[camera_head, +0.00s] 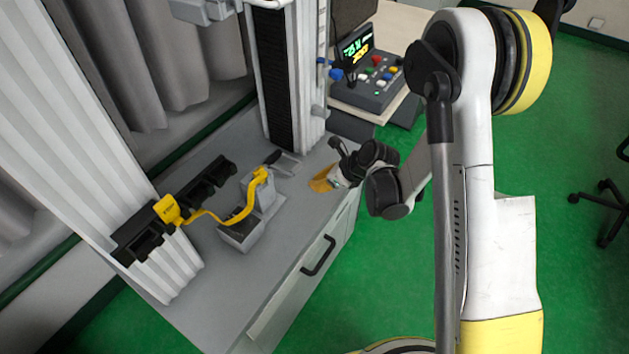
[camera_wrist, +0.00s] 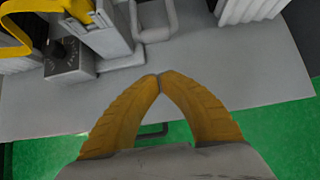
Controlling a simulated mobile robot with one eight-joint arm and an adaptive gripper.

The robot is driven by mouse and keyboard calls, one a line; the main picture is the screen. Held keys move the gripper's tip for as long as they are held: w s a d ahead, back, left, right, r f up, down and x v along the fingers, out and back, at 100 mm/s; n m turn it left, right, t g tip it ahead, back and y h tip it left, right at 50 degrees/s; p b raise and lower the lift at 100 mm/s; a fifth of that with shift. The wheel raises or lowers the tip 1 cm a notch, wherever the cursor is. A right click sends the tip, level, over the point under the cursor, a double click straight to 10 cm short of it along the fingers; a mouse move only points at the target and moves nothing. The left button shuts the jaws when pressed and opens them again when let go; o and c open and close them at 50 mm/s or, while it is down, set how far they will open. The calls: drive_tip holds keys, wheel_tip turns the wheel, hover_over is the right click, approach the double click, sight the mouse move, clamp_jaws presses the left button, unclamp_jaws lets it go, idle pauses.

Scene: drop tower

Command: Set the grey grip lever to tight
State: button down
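A grey U-shaped loop (camera_head: 287,164), which looks like the grip lever, lies on the grey bench top near the foot of the white column. In the wrist view the grey loop (camera_wrist: 154,35) shows at the top middle, its upper end cut off by the frame. I cannot tell its setting. My gripper (camera_head: 318,184) is over the right part of the bench, to the right of the loop. In the wrist view its yellow fingers (camera_wrist: 158,76) meet at the tips with nothing between them, apart from the loop.
A grey box with a dial (camera_wrist: 68,62) and a yellow cable (camera_head: 235,217) stand left of the loop. A black rack (camera_head: 205,181) lies behind. The white column (camera_head: 307,75) rises at the back. A control panel (camera_head: 370,87) is beyond. The bench front is clear above a dark drawer handle (camera_head: 319,257).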

drive_tip(key=b+x, duration=0.3)
drive_tip(key=x, duration=0.5)
drive_tip(key=shift+s+d, duration=0.1)
wheel_tip(320, 180, up, 3)
drive_tip(key=shift+r+b, duration=0.25)
drive_tip(key=shift+b, duration=0.05)
drive_tip(key=shift+a+r, duration=0.25)
drive_tip(key=shift+r, duration=0.15)
drive_tip(key=shift+w, duration=0.25)
